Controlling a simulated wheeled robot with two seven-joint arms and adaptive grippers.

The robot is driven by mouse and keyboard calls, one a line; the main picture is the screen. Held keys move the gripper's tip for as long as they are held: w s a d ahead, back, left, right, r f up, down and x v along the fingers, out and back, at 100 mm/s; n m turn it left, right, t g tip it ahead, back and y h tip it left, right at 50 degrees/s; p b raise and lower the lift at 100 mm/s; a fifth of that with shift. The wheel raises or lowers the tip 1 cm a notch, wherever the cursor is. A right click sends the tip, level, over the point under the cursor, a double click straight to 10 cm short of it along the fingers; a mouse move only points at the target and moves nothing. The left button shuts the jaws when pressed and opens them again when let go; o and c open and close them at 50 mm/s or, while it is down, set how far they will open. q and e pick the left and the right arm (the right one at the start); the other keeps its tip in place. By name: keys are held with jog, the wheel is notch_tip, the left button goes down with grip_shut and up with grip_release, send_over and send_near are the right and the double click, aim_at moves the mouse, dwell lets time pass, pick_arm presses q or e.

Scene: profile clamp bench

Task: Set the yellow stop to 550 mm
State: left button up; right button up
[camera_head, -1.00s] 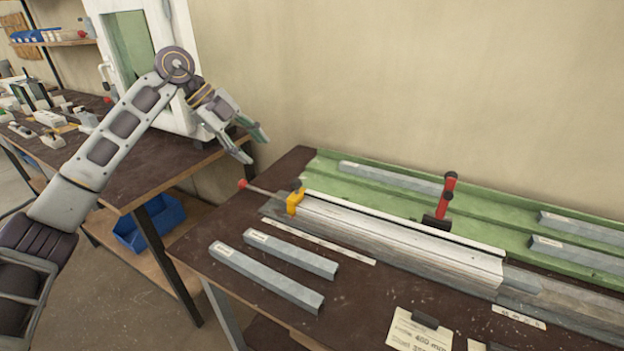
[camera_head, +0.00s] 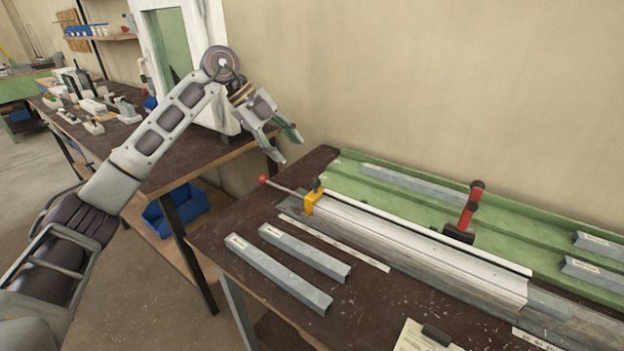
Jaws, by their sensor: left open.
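The yellow stop (camera_head: 314,200) sits on the left end of the metal rail (camera_head: 420,240) on the brown bench. A dark knob is on top of the stop, and a rod with a red ball end (camera_head: 263,180) reaches out to its left. A white scale strip (camera_head: 335,242) lies along the front of the rail; its marks are too small to read. My left gripper (camera_head: 288,149) is open and empty, in the air above and behind the stop, well apart from it. My right gripper is not in view.
Two grey profiles (camera_head: 278,272) lie on the bench in front. A green tray (camera_head: 390,200) at the back holds more profiles. A paper card (camera_head: 418,338) is at the front edge. A second table with a white machine is at left.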

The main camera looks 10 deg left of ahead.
aim_at(312, 179)
pick_arm(q)
jog(key=b+x, duration=0.1)
jog(key=x, duration=1)
jog(key=shift+d+f+b, duration=0.1)
jog(key=shift+f+b, duration=0.15)
jog(key=shift+b, duration=0.1)
jog(key=shift+w+d+f, duration=0.1)
jog(key=shift+d+f, duration=0.15)
jog(key=shift+f, duration=0.15)
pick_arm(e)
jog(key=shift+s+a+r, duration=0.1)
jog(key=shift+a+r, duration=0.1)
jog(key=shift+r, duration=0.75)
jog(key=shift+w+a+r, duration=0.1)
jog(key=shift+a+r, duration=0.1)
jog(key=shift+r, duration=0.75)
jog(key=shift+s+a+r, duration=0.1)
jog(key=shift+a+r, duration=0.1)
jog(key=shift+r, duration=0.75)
pick_arm(q)
grip_shut()
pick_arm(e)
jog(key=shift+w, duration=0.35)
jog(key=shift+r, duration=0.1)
